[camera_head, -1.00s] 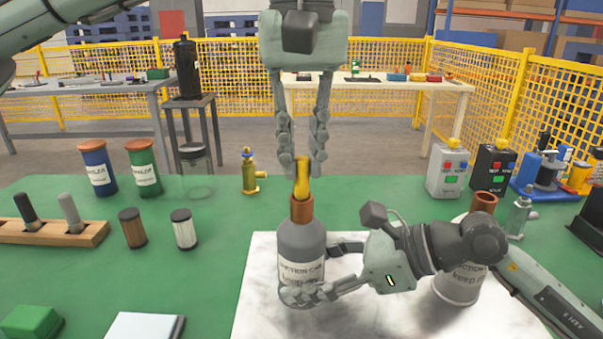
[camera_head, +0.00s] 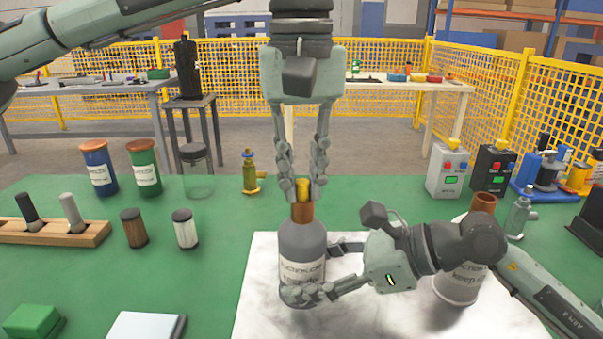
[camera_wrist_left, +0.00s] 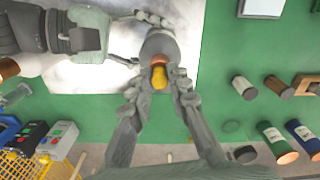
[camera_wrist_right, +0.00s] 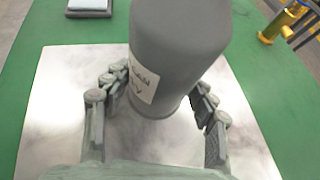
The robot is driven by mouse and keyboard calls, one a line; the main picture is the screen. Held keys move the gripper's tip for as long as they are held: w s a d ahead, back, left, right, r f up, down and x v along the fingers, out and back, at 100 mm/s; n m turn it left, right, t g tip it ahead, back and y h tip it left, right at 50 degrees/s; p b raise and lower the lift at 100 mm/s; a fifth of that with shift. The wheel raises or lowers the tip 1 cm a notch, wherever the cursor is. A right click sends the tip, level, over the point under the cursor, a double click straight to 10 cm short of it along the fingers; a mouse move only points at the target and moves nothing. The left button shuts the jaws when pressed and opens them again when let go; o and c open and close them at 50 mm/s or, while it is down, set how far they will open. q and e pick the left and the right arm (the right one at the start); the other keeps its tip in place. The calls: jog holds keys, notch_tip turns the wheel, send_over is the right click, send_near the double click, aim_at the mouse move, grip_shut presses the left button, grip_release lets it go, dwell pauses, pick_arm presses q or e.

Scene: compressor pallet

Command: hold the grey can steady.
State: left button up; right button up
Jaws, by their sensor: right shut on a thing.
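The grey can (camera_head: 302,245), dark grey with a white label and a copper-coloured neck (camera_head: 302,213), stands upright on the pale plate. My right gripper (camera_head: 318,272) is shut on its body from the right. The can also fills the middle of the right wrist view (camera_wrist_right: 178,55), between the fingers (camera_wrist_right: 158,110). My left gripper (camera_head: 303,190) points down above the can, its fingertips on either side of a yellow piece (camera_head: 302,188) at the neck. In the left wrist view the yellow piece (camera_wrist_left: 159,77) sits between the fingertips; whether they grip it is unclear.
The pale plate (camera_head: 262,310) lies on the green table. A second, lighter can (camera_head: 457,287) stands behind my right wrist. Two small cylinders (camera_head: 185,230), a wooden rack (camera_head: 85,235) and a yellow valve (camera_head: 250,175) stand left of the can. Control boxes (camera_head: 447,172) stand at right.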

aim_at(302, 181)
pick_arm(q)
jog(key=o, duration=0.3)
jog(key=shift+f, duration=0.7)
jog(key=shift+r, duration=0.2)
notch_tip(302, 181, up, 13)
jog(key=shift+r, duration=0.2)
pick_arm(e)
jog(key=shift+f, duration=0.1)
jog(key=o, duration=0.9)
jog(key=shift+o, duration=0.2)
jog(key=shift+d, duration=0.1)
